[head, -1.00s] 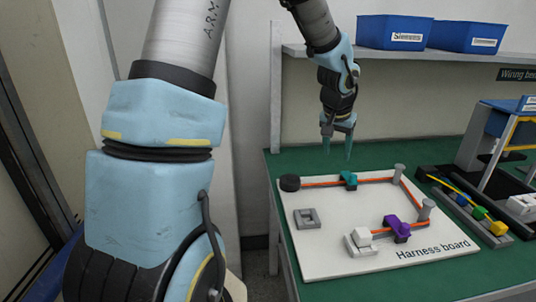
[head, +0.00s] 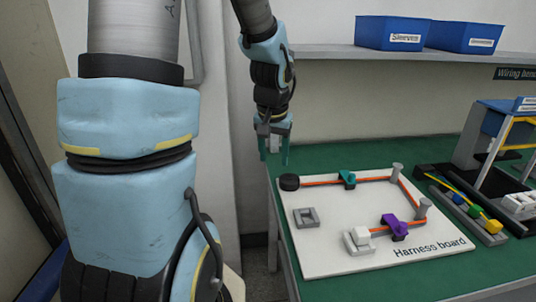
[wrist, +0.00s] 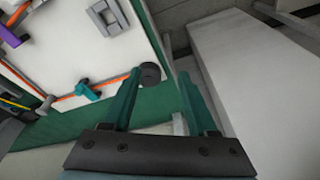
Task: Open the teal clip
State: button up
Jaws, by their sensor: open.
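The teal clip (head: 347,178) sits on the orange cable along the back of the white harness board (head: 325,245). It also shows in the wrist view (wrist: 88,91), left of my fingers, with the cable running by it. Its lever looks raised at an angle, but I cannot tell whether it is open or shut. My gripper (head: 274,160) is open and empty, its teal fingers pointing down, above and left of the board's back left corner. In the wrist view my gripper (wrist: 155,95) spans nothing, apart from the clip.
A black round post (head: 289,182) stands at the cable's left end. A purple clip (head: 394,226), grey posts (head: 396,171) and a grey square bracket (head: 305,217) are on the board. Blue bins (head: 390,32) stand on the shelf above. Space above the board is clear.

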jog(key=shift+s+a, duration=0.3)
jog(key=shift+a, duration=0.4)
jog(key=s+a+n+g, duration=0.1)
jog(key=s+a+n, duration=0.2)
jog(key=s+a, duration=0.6)
jog(key=m+t+h, duration=0.2)
jog(key=m, duration=0.5)
send_near(352, 174)
jog(key=p+x, duration=0.2)
jog(key=x, duration=0.6)
jog(key=shift+f+p, duration=0.35)
jog(key=shift+p, duration=0.05)
jog(key=shift+h, duration=0.3)
grip_shut()
